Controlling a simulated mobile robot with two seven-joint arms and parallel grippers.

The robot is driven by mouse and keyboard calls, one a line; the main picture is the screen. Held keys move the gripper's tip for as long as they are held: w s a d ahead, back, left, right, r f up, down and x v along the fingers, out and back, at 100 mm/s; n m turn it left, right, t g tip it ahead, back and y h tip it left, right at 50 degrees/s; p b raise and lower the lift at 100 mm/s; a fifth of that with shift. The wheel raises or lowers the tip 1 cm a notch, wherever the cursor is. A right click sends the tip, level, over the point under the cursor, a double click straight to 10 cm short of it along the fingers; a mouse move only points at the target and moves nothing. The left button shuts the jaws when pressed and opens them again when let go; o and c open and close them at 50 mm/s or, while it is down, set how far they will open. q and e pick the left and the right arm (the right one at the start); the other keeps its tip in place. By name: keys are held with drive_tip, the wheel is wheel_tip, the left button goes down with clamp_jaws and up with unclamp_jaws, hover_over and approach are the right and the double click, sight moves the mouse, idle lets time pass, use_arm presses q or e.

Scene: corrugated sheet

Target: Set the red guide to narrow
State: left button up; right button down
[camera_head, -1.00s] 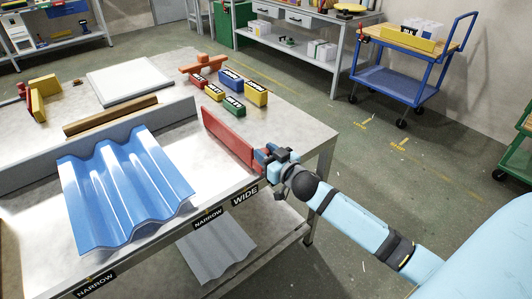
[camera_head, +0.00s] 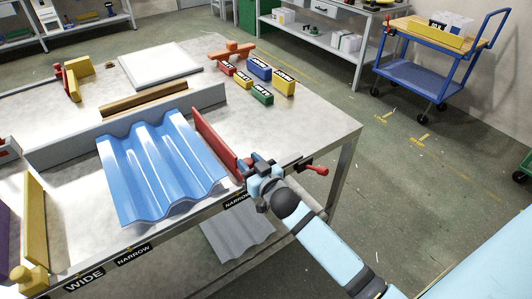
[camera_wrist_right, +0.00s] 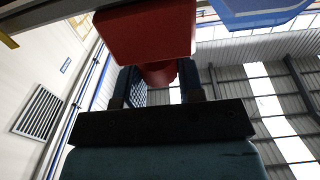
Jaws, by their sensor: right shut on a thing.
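The red guide (camera_head: 217,143) stands on edge as a long upright plate on the table, close beside the right edge of the blue corrugated sheet (camera_head: 160,165). Its near end is by the front NARROW label (camera_head: 237,200). My right gripper (camera_head: 252,168) is at that near end. In the right wrist view the red guide (camera_wrist_right: 145,30) fills the top, and its round red knob (camera_wrist_right: 158,74) sits between the fingers. The gripper is shut on the knob. My left gripper is not in view.
A grey rail (camera_head: 130,130) runs behind the sheet. A yellow guide (camera_head: 35,225) stands at the left, near another WIDE label (camera_head: 84,281). A red lever (camera_head: 317,169) sticks out at the front edge, right of my gripper. Several small coloured boxes lie at the back right.

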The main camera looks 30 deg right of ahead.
drive_tip(key=shift+s+a, duration=0.15)
drive_tip(key=shift+a, duration=1.25)
drive_tip(key=c, duration=0.7)
unclamp_jaws()
drive_tip(key=shift+c, duration=0.2)
drive_tip(key=shift+s, duration=0.1)
drive_tip(key=s+d, duration=0.1)
drive_tip(key=s, duration=1.2)
drive_tip(key=shift+s+p, duration=0.3)
drive_tip(key=shift+f, duration=0.1)
